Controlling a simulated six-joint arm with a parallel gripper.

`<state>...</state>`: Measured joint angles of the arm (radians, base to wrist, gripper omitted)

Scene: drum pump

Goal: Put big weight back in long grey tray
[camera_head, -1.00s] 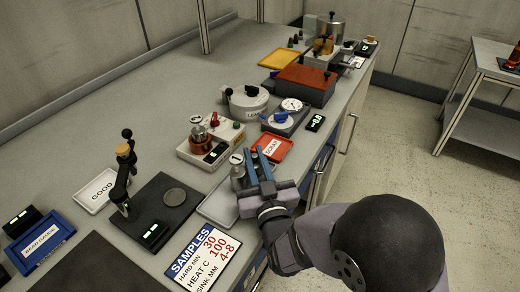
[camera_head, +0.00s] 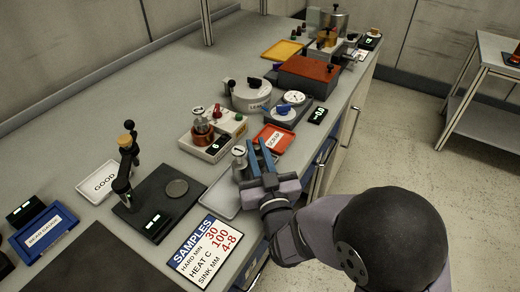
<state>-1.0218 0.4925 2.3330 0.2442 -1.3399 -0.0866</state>
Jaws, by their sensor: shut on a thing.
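A shiny metal weight with a round tag (camera_head: 238,164) shows upright at the left side of my gripper's blue fingers, over the far end of the long grey tray. I take it as the big weight. My gripper (camera_head: 259,150) is shut on it; the fingers and wrist hide part of the weight and the contact. The long grey tray (camera_head: 222,202) lies on the bench to the left of and below my gripper, partly covered by it. I cannot tell whether the weight's base touches the tray.
A red SCRAP tray (camera_head: 273,138) lies just beyond my fingers. A cream heater unit (camera_head: 211,146) with a copper pot stands behind the weight. A dark mat (camera_head: 160,207) with a black tester is at left. The SAMPLES card (camera_head: 208,248) lies in front.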

